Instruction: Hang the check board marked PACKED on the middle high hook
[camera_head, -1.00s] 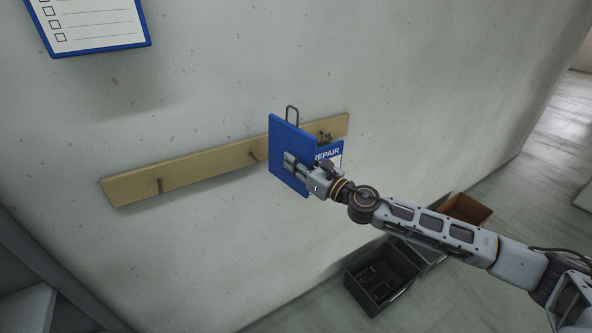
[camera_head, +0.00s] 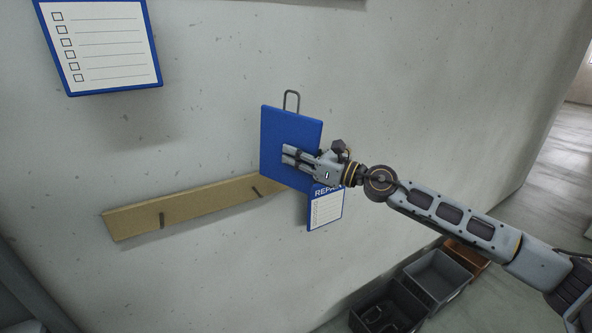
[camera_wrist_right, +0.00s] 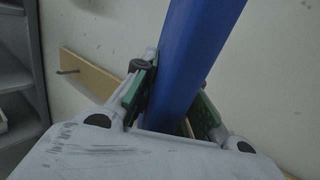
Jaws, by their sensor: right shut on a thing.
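The held check board (camera_head: 277,133) shows a plain blue back with a grey wire loop (camera_head: 291,96) at its top; any marking on it is hidden. My right gripper (camera_head: 290,155) is shut on this board and holds it nearly upright in front of the wall, covering the right part of the wooden rail. In the right wrist view the board is a blue slab (camera_wrist_right: 190,60) between the two fingers. My left gripper is out of view. The middle high hook cannot be made out.
A wooden rail (camera_head: 205,202) with pegs (camera_head: 161,220) crosses the wall. A board marked REPAIR (camera_head: 326,208) hangs just below the held board. A checklist board (camera_head: 103,45) is at the upper left. A grey crate (camera_head: 437,277) and a dark crate (camera_head: 390,308) stand on the floor.

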